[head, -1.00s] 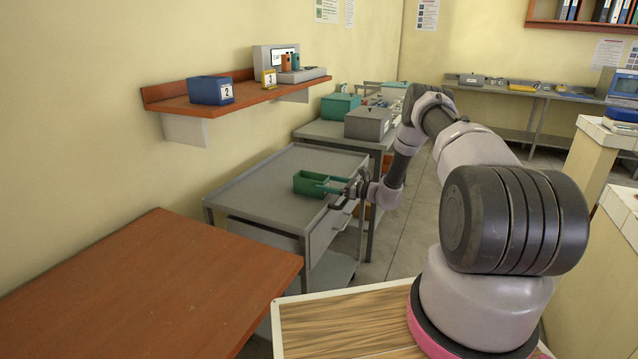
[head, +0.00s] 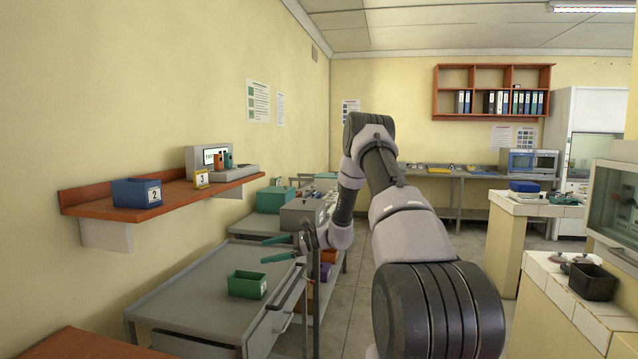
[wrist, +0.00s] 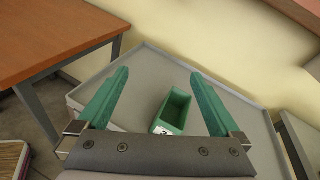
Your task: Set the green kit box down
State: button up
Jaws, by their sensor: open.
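The green kit box (head: 247,284) stands upright and open-topped on the grey metal cart (head: 190,290), near the cart's right edge. My gripper (head: 277,249) is open, its two green fingers spread, raised above and behind the box in the head view. In the wrist view the kit box (wrist: 174,111) shows between and below the fingers of my gripper (wrist: 160,90), closer to the right finger, apart from both. A white label shows at the box's near end. Its inside looks empty.
Behind the cart, another table carries a teal box (head: 275,199) and a grey box (head: 302,213). Most of the cart top is clear.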

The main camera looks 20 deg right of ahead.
jog(key=s+a+r+n+g+h, duration=0.25)
jog(key=s+r+n, duration=0.25)
jog(key=s+r, duration=0.5)
jog(key=s+a+r+n+g+h, duration=0.15)
jog(key=s+r+n+h, duration=0.25)
jog(key=s+r, duration=0.65)
jog(key=s+d+r+n+t+h, duration=0.2)
jog(key=s+r+t+h, duration=0.1)
jog(key=s, duration=0.6)
jog(key=s+d+r+n+t+h, duration=0.2)
jog(key=s+r, duration=0.4)
jog(key=s, duration=0.4)
jog(key=shift+s+d+r+n+t+h, duration=0.2)
jog(key=shift+d+n+t+h, duration=0.15)
jog(key=shift+n+t+h, duration=0.4)
